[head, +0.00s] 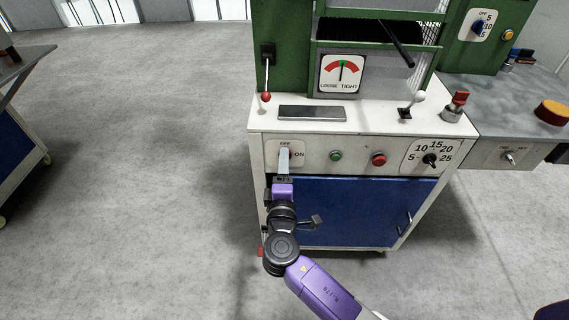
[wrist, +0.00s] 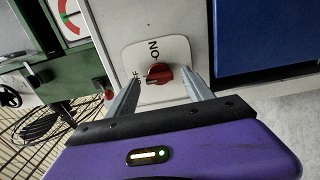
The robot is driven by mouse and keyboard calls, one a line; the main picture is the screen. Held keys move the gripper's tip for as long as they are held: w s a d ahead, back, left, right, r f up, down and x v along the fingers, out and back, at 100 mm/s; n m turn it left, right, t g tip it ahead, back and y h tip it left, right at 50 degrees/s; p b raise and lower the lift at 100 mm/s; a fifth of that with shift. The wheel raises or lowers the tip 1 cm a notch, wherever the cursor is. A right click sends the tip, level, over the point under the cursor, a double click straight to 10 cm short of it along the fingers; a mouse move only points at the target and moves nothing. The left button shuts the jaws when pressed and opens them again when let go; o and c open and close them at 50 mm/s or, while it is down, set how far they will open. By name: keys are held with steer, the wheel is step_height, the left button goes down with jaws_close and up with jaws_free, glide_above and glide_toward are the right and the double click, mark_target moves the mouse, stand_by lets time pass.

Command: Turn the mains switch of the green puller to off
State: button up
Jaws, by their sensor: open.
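The mains switch is a red knob (wrist: 159,73) on a white plate (wrist: 180,48) marked ON and OFF, on the front panel of the green puller (head: 283,45). In the head view the plate (head: 298,146) has OFF at the top and ON at the right, and my gripper hides the knob. My gripper (head: 284,152) is at the panel in front of the switch. In the wrist view its two fingers are open, one on either side of the knob (wrist: 161,79). I cannot tell whether they touch it, nor which mark the knob points to.
To the right on the panel are a green button (head: 335,155), a red button (head: 378,159) and a numbered dial (head: 431,159). A red-knobbed lever (head: 266,97) stands above. A blue door (head: 345,210) is below. Open floor (head: 140,150) lies to the left.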

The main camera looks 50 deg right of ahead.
steer(key=v, duration=0.6)
steer(key=shift+s+a, duration=0.25)
steer(key=shift+a, duration=0.1)
